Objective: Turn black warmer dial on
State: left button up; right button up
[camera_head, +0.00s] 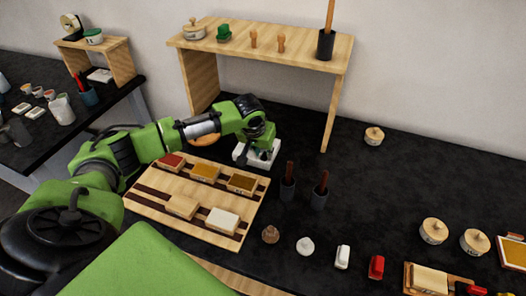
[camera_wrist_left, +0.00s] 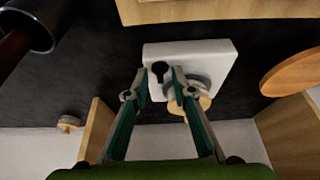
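The warmer (camera_head: 270,157) is a small white box on the black counter, partly hidden behind my left gripper (camera_head: 260,144) in the head view. In the left wrist view the white warmer (camera_wrist_left: 215,52) fills the upper middle. Its black dial (camera_wrist_left: 160,70) sits near a corner, with a round grey plate (camera_wrist_left: 201,82) beside it. My left gripper (camera_wrist_left: 159,76) is open, with one fingertip on each side of the dial. A gap shows between dial and fingers; I cannot tell their height above the warmer. My right gripper is not in view.
A wooden tray (camera_head: 150,207) with several small blocks lies in front of the warmer. Two dark cups (camera_head: 288,188) with sticks stand to its right. A wooden shelf (camera_head: 290,50) rises behind. The counter at right centre is mostly clear.

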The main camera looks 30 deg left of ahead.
pick_arm(q)
jog(key=shift+f, duration=0.2)
grip_shut()
